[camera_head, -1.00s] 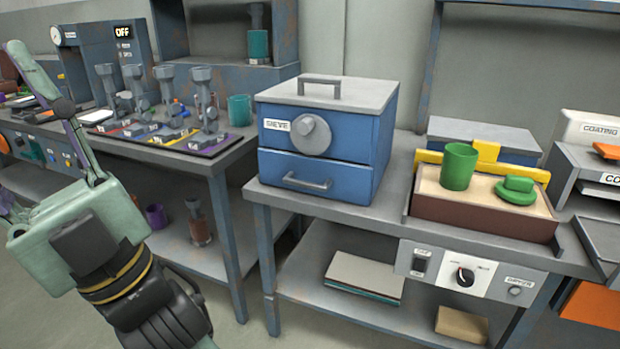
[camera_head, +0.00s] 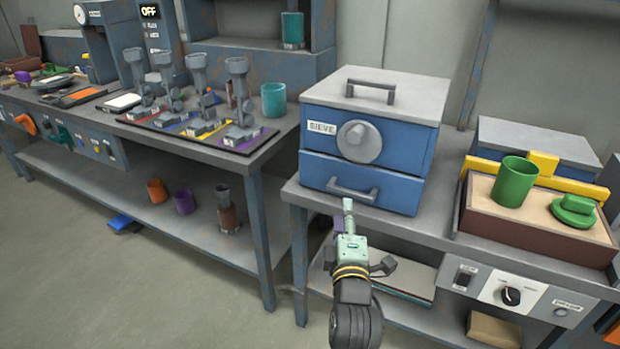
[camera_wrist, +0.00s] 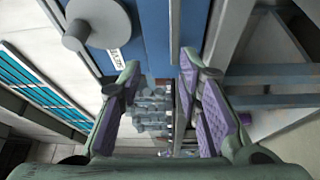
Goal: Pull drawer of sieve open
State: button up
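The sieve (camera_head: 325,148) is a blue box with a grey lid, a round knob and a "SIEVE" label, standing on the right bench. Its drawer (camera_head: 400,192) is the lower blue front and looks closed, flush with the upper part. The drawer has a grey bar handle (camera_head: 352,192). My gripper (camera_head: 348,204) is just in front of and below the handle, pointing at the sieve. In the wrist view my gripper (camera_wrist: 160,62) is open, with purple pads apart and the blue sieve front (camera_wrist: 150,35) beyond them. Contact with the handle cannot be told.
A sand box (camera_head: 530,225) with a green cup (camera_head: 515,181) stands right of the sieve. The bench's control panel (camera_head: 510,292) is below it. The left bench carries a tray of grey tools (camera_head: 205,130) and a teal cup (camera_head: 274,100).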

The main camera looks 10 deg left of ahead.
aim_at(350, 195)
jog(key=shift+h, duration=0.3)
jog(key=w+p, duration=0.1)
jog(key=w, duration=0.2)
jog(key=w+f+p, duration=0.1)
jog(key=w, duration=0.3)
jog(key=w+p, duration=0.1)
jog(key=w, duration=0.2)
jog(key=shift+w+d+f, duration=0.15)
jog(key=shift+w+f, duration=0.15)
jog(key=shift+w, duration=0.05)
grip_shut()
